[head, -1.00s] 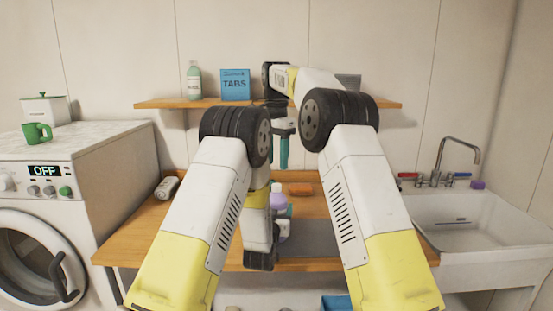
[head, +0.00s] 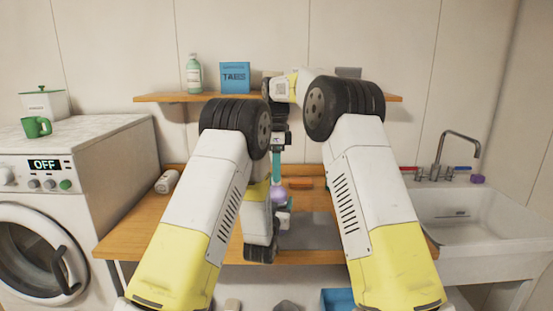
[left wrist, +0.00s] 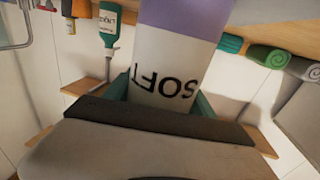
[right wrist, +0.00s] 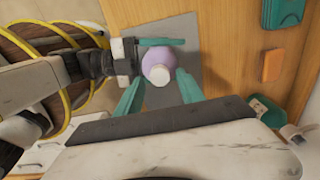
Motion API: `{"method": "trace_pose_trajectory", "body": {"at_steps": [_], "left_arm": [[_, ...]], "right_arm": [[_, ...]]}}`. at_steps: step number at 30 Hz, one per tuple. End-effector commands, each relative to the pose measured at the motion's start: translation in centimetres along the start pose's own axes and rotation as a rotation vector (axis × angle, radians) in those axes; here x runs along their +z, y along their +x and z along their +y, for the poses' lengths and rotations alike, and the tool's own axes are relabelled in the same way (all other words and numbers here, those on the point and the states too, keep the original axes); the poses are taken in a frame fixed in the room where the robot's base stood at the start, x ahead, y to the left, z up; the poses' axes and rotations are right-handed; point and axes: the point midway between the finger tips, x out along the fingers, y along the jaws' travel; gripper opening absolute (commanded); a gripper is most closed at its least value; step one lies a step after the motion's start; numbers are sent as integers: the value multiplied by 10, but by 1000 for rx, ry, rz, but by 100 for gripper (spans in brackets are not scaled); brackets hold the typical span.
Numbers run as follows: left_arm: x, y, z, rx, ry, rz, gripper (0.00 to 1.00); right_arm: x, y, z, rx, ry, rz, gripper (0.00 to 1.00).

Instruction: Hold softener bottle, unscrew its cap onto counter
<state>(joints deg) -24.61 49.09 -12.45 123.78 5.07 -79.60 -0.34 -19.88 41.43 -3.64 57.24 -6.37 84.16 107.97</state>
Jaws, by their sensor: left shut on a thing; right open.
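The softener bottle (head: 279,196) is upright over the counter, with its purple upper part showing between my arms in the head view. In the left wrist view its white label (left wrist: 172,75) reads SOFT. My left gripper (left wrist: 162,98) is shut on its body. In the right wrist view the pale round cap (right wrist: 160,75) is on top of the purple shoulder (right wrist: 158,62). My right gripper (right wrist: 160,84) is open above the bottle, its teal fingers on either side of the cap. I cannot tell whether they touch it.
The wooden counter (head: 140,222) has a grey mat (head: 315,235), an orange block (head: 303,183) at the back and a white container (head: 167,181) at left. The sink (head: 470,210) is right, the washing machine (head: 80,180) left. A shelf (head: 190,97) hangs above.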

Motion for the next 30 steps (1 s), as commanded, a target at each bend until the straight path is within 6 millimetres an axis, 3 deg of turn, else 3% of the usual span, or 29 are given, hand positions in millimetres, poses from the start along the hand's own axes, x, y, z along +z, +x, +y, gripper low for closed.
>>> {"method": "trace_pose_trajectory", "body": {"at_steps": [6, 14, 15, 22, 30], "left_arm": [[0, 0, 0, 0, 0, 0, 0], [0, 0, 0, 0, 0, 0, 0], [0, 0, 0, 0, 0, 0, 0], [0, 0, 0, 0, 0, 1, 0], [0, 0, 0, 0, 0, 1, 0]], "right_arm": [[-1, 18, 0, 0, 0, 1, 45], [0, 20, 0, -1, -1, 1, 45], [0, 20, 0, -1, -1, 1, 44], [0, 20, 0, -1, -1, 1, 0], [0, 20, 0, -2, -78, 0, 0]]}}
